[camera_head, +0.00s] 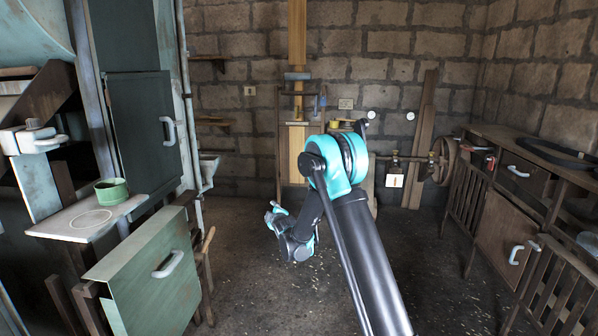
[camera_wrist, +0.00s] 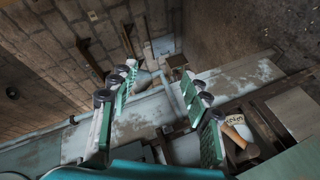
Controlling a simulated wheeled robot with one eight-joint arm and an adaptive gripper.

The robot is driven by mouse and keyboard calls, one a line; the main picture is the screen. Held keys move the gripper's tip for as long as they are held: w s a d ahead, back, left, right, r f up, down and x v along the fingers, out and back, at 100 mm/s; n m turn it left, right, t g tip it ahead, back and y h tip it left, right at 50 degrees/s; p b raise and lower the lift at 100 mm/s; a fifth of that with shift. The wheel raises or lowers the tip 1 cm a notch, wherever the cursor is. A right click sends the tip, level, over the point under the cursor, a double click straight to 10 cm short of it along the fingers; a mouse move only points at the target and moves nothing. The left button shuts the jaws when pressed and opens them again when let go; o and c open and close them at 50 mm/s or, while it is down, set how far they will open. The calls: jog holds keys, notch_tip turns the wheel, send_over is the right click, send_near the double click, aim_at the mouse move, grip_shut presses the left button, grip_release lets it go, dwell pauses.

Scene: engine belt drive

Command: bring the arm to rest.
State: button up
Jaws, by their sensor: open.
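My arm (camera_head: 350,225) reaches up from the bottom of the head view, bends at the turquoise joint and folds down to the left. My gripper (camera_head: 275,212) is at the end of the folded part, in the air over the dark floor, small in this view. In the wrist view my gripper (camera_wrist: 160,82) shows its green-and-grey fingers spread wide apart. Nothing is between the fingers, and they touch nothing that I can make out.
A small ledge (camera_head: 70,225) bears a green tin (camera_head: 112,191) at the left. Below it an open green door (camera_head: 150,280) juts out. A wooden bench (camera_head: 505,215) with a belt (camera_head: 556,153) stands right. Open floor (camera_head: 440,270) lies between.

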jog(key=s+d+r+m+g+h, duration=0.2)
jog(key=s+d+m, duration=0.2)
jog(key=s+d, duration=0.7)
jog(key=s+d+r+m+g+h, duration=0.25)
jog(key=s+d+m, duration=0.25)
jog(key=s+d, duration=0.55)
jog(key=s+d+f+m+g, duration=0.2)
jog(key=s+d, duration=0.1)
jog(key=s, duration=0.7)
jog(key=s+d+f+m+g, duration=0.1)
jog(key=s+d+f+m, duration=0.1)
jog(key=s, duration=0.8)
jog(key=s+d+f+m+g, duration=0.2)
jog(key=s+d+f+m, duration=0.1)
jog(key=s, duration=0.7)
jog(key=shift+d+f+g, duration=0.15)
jog(key=shift+d+g, duration=0.2)
jog(key=shift+d, duration=0.4)
